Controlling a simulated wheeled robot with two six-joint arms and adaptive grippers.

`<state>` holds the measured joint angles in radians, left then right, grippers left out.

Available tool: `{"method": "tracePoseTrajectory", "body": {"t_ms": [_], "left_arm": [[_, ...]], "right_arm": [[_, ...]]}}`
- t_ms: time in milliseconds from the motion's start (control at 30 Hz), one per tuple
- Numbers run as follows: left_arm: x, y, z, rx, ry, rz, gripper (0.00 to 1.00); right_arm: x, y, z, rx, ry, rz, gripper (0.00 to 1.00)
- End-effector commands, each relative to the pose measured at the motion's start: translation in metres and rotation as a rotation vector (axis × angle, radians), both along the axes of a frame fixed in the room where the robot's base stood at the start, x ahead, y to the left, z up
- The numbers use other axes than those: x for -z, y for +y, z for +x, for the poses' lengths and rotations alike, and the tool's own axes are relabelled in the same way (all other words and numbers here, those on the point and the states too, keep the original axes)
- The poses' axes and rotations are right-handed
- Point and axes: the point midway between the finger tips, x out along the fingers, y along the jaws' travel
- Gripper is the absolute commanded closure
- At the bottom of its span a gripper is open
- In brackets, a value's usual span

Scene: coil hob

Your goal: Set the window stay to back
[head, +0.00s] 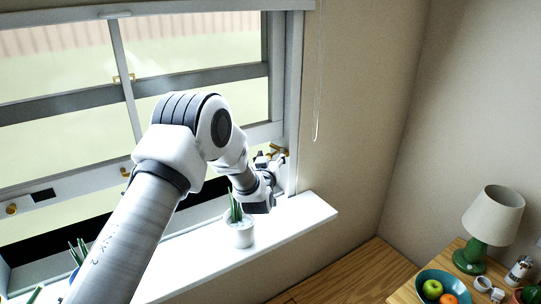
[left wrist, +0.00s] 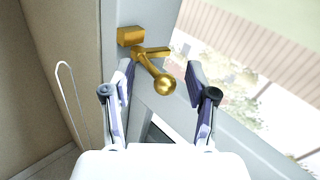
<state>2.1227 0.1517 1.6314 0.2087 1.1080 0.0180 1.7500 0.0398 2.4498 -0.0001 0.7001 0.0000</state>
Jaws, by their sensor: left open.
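The window stay (left wrist: 152,72) is a brass lever with a round knob at its end, mounted on the window frame. In the left wrist view its knob lies between the two fingers of my left gripper (left wrist: 160,88), which is open. I cannot tell whether either finger touches it. In the head view my left gripper (head: 269,165) is at the right side of the window, and a bit of brass shows beside it. My arm hides part of the window there. My right gripper is not in view.
A potted plant (head: 240,232) stands on the white sill (head: 305,215) below my left gripper. A cord (head: 318,90) hangs on the wall to the right. A green lamp (head: 487,235) and a blue fruit bowl (head: 425,275) are at the lower right.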

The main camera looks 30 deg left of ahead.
Motion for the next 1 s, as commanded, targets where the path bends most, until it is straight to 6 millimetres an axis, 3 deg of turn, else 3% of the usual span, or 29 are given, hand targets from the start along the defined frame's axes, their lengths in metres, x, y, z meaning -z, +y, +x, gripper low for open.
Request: {"method": "tracePoseTrajectory", "body": {"t_ms": [33, 200, 667, 1000], "left_arm": [[0.0, 0.0, 0.0, 0.0, 0.0, 0.0, 0.43], [0.0, 0.0, 0.0, 0.0, 0.0, 0.0, 1.0], [0.001, -0.003, 0.0, -0.045, -0.001, 0.0, 1.0], [0.001, -0.016, 0.0, -0.255, -0.004, 0.001, 1.0]], "right_arm": [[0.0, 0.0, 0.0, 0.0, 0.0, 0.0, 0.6], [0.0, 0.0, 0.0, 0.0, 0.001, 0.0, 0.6], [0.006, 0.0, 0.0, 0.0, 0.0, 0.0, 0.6], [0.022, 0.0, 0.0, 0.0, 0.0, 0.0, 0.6]]}}
